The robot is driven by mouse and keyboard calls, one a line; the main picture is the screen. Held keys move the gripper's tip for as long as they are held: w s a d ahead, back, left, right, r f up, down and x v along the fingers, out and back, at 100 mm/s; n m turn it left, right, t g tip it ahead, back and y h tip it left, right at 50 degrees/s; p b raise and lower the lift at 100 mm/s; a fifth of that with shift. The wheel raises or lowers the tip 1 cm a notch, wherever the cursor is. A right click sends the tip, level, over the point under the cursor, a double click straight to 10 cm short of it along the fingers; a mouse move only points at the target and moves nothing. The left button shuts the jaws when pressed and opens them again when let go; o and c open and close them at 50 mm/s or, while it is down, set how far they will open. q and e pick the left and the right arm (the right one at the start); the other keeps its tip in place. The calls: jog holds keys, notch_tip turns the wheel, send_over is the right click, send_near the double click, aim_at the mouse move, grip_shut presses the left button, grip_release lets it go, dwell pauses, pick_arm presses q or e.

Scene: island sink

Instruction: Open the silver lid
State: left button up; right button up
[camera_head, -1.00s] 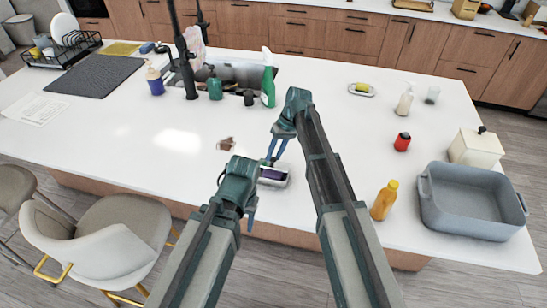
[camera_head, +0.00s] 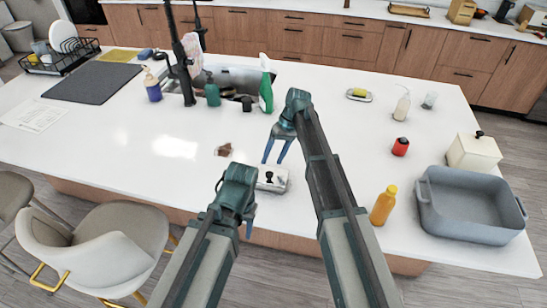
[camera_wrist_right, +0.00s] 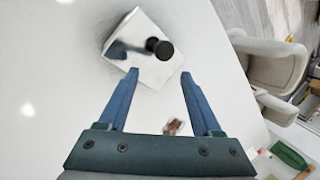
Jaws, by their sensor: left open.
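A small silver box with a shiny silver lid (camera_head: 275,187) stands near the front edge of the white island. A black knob (camera_head: 268,175) rises from the lid. In the right wrist view the lid (camera_wrist_right: 137,62) shows as a reflective square with its knob (camera_wrist_right: 160,48) just beyond my fingertips. My right gripper (camera_head: 274,160) is open and empty, at the far side of the lid; its spread fingers also show in the right wrist view (camera_wrist_right: 163,76). My left gripper (camera_head: 238,208) is open, to the lower left of the box, partly hidden by its own wrist.
A brown patterned item (camera_head: 224,150) lies left of the box. A green spray bottle (camera_head: 266,90) stands by the sink behind. An orange bottle (camera_head: 384,205) and a grey-blue basin (camera_head: 470,205) stand to the right. Bare counter surrounds the box.

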jog(key=shift+r, duration=0.1)
jog(key=p+v, duration=1.2)
jog(key=v, duration=0.1)
jog(key=shift+r, duration=0.3)
jog(key=shift+w+d, duration=0.1)
jog(key=shift+w, duration=0.05)
